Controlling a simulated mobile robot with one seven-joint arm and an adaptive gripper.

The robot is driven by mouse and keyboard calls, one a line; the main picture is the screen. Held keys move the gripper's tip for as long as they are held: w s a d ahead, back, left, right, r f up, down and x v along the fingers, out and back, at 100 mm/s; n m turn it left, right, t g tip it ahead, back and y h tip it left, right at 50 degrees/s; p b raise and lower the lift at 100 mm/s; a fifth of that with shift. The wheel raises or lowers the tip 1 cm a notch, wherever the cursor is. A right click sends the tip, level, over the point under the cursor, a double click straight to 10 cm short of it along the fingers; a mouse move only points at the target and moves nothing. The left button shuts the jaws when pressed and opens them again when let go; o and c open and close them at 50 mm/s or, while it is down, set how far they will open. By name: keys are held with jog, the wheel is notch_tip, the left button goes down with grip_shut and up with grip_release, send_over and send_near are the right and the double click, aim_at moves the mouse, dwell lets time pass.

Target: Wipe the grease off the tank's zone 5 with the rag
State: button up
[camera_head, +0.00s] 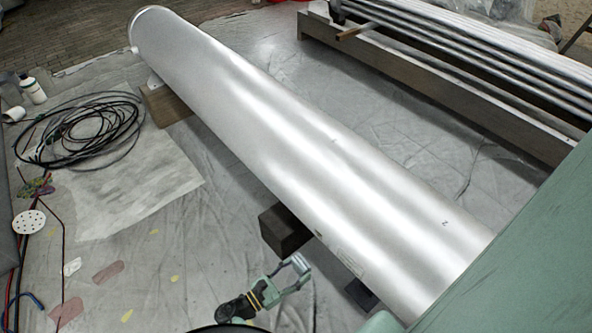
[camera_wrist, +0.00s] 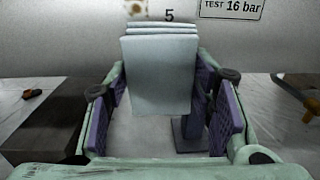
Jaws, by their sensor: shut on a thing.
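The silver tank (camera_head: 270,125) lies diagonally across the head view, and its side fills the top of the wrist view. There a black number 5 (camera_wrist: 169,15) marks zone 5, with a brownish, speckled grease patch (camera_wrist: 136,8) to its left, cut by the frame's top edge. My gripper (camera_head: 298,268) is beside the tank's lower left side, near the wooden block. In the wrist view its purple-padded fingers are shut on the folded grey-blue rag (camera_wrist: 158,80). The rag's upper edge shows just below the 5; I cannot tell whether it touches the tank.
Wooden blocks (camera_head: 285,230) support the tank; one (camera_wrist: 45,120) shows at left in the wrist view. A label (camera_wrist: 231,8) reads TEST 16 bar. Coiled cable (camera_head: 85,130) lies on the sheeted floor at left. A rack of pipes (camera_head: 450,60) stands beyond the tank.

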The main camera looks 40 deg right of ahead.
aim_at(296, 265)
jog(key=r, duration=0.1)
jog(key=r+t+h, duration=0.1)
jog(key=shift+w+d+r+n, duration=0.2)
jog(key=shift+d+r+n, duration=0.1)
jog(key=shift+n, duration=0.1)
jog(key=shift+d+r, duration=0.15)
jog(key=shift+w+d+r+b, duration=0.1)
jog(key=shift+d+b, duration=0.05)
jog(key=shift+d, duration=0.75)
jog(key=shift+w+d+r+b, duration=0.1)
jog(key=shift+d+r+b, duration=0.05)
jog(key=shift+d, duration=0.75)
jog(key=shift+w+d+r+b, duration=0.1)
jog(key=shift+d+b, duration=0.05)
jog(key=shift+d, duration=0.75)
jog(key=shift+d+r, duration=0.15)
jog(key=shift+d, duration=0.75)
jog(key=shift+w, duration=0.1)
